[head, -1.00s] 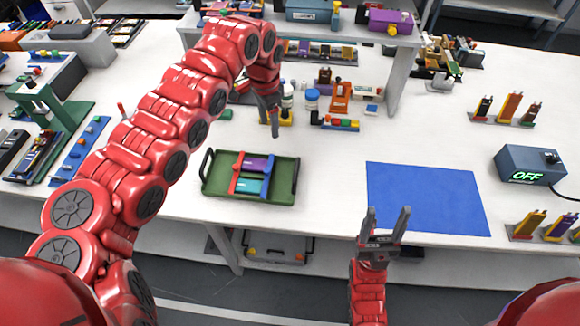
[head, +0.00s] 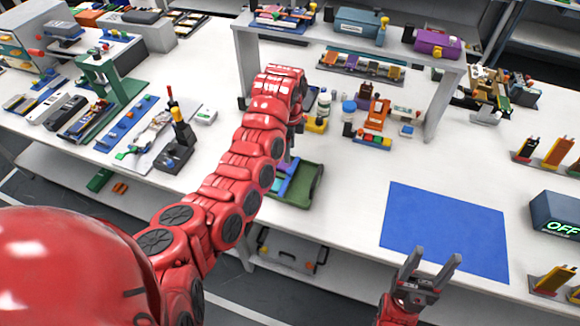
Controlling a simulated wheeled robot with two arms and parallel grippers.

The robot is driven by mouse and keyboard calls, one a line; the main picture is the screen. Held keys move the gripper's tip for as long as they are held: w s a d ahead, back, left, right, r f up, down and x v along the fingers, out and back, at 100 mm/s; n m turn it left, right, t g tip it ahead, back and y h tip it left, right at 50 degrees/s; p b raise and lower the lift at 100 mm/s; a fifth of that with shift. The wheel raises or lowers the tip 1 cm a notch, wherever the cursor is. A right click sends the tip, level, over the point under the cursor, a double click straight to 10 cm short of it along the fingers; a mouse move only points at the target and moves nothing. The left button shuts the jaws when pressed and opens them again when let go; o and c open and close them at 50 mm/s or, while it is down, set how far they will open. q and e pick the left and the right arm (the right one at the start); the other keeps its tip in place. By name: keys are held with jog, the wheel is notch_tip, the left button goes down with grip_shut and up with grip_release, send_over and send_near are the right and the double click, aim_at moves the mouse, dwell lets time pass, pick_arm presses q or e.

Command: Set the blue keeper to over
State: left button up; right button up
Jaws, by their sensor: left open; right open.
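The green tray (head: 314,190) lies on the white table near its front edge, mostly hidden behind my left arm. Part of the blue keeper (head: 291,181) shows in the tray, beside a bit of a purple cell. The red keeper and most of the teal cell are hidden now, so I cannot tell the blue keeper's full position. My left gripper (head: 291,148) is open and largely covered by its own arm, just behind the tray. My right gripper (head: 431,266) is open and empty, in front of the blue mat.
A blue mat (head: 445,228) lies flat right of the tray. A box reading OFF (head: 560,215) is at the right. A black tool stand (head: 178,145) is at left.

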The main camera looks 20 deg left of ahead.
aim_at(290, 170)
pick_arm(q)
notch_tip(290, 170, down, 8)
jog(key=p, duration=0.2)
jog(key=shift+s+r+p, duration=0.1)
jog(key=shift+p, duration=0.2)
jog(key=shift+f, duration=0.5)
grip_shut()
dwell(0.7)
